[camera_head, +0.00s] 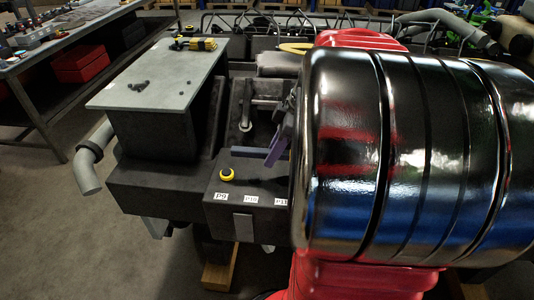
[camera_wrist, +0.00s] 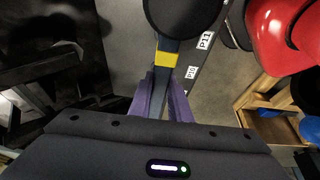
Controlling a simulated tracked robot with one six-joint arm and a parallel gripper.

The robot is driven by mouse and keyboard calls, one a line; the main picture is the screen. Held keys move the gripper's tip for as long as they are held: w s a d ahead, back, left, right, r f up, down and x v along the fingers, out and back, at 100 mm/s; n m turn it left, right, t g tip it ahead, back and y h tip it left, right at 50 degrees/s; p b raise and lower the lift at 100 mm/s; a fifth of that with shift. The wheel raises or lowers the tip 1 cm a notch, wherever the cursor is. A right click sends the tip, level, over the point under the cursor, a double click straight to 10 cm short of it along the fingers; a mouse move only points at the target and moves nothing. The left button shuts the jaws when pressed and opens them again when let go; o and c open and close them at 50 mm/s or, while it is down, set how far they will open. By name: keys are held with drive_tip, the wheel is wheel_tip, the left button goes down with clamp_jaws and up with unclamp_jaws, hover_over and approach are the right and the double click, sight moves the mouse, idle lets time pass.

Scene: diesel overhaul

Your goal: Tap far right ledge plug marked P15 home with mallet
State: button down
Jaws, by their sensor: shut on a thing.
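My gripper (camera_wrist: 162,85) has purple fingers, shut on the handle of the mallet. The mallet (camera_wrist: 182,12) has a round black head and a yellow band below it, and it fills the top middle of the wrist view. In the head view my gripper (camera_head: 276,150) is above the dark engine ledge, partly hidden by my arm. The ledge (camera_head: 237,185) carries the labels P9 (camera_head: 221,196), P10 (camera_head: 251,199) and P11 (camera_head: 281,202). A yellow-rimmed round piece (camera_head: 227,174) is on the ledge near P9. The plug marked P15 is not seen; my arm covers the ledge's right part.
A grey plate (camera_head: 165,75) at the back left bears small dark parts and a yellow-black tool (camera_head: 194,43). Pipes and engine parts lie behind the ledge. A workbench (camera_head: 62,38) with red boxes (camera_head: 80,64) stands at left. The floor at lower left is clear.

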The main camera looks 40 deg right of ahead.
wheel_tip(320, 180, down, 6)
drive_tip(key=shift+f, duration=0.1)
drive_tip(key=shift+r, duration=3.65)
